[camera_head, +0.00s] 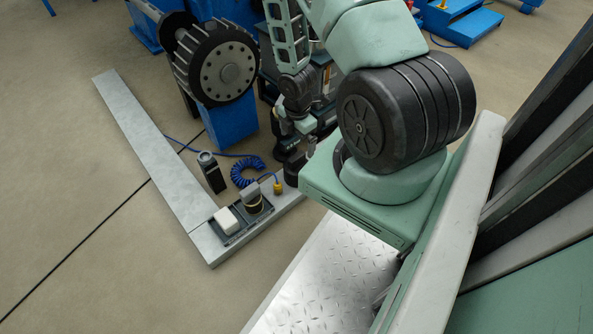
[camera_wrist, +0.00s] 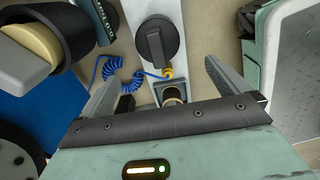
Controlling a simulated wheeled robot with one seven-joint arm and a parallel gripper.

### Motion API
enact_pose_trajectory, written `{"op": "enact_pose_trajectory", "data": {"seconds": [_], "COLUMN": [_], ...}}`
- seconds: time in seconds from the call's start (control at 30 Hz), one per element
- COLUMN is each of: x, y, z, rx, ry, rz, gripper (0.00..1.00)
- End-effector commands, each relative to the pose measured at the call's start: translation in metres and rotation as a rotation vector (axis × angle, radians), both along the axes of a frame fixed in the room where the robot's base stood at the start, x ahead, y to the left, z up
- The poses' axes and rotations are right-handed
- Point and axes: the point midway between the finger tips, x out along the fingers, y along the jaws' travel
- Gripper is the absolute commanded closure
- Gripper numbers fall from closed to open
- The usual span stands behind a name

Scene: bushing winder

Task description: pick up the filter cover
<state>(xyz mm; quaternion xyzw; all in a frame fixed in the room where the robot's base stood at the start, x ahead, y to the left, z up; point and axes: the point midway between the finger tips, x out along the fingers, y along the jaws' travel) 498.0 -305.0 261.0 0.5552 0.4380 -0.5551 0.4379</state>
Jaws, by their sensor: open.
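A dark round lid with a raised bar across it, which looks like the filter cover (camera_wrist: 157,43), lies on the pale ledge in the wrist view, beyond my fingertips. What seems to be the same dark round thing shows in the head view (camera_head: 292,173), partly hidden behind my arm. My gripper (camera_wrist: 163,71) is open in the wrist view, its fingers spread wide with nothing held between them. In the head view it is dark, small and hard to make out.
The ledge (camera_head: 141,131) carries a tray with a white block (camera_head: 227,220) and a tan-and-black cylinder (camera_head: 254,203). A blue coiled hose (camera_head: 245,172) with a yellow fitting (camera_head: 278,187) lies beside the lid. A black upright part (camera_head: 213,177) and a large wheel (camera_head: 217,65) stand nearby.

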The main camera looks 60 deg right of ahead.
Motion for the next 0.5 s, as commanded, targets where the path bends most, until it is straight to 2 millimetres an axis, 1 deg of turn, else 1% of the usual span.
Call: {"op": "enact_pose_trajectory", "data": {"seconds": [0.03,0.1,0.2,0.3,0.5], "x": [0.0,0.0,0.0,0.0,0.001], "y": [0.0,0.0,0.0,0.0,0.0], "z": [-0.018,-0.032,-0.047,-0.056,-0.062], "rx": [0.0,0.0,0.0,0.0,0.0], "ry": [0.002,0.001,0.002,0.0,-0.001], "rz": [0.0,-0.001,0.0,-0.001,0.0], "gripper": [0.0,0.0,0.0,0.0,0.0]}}
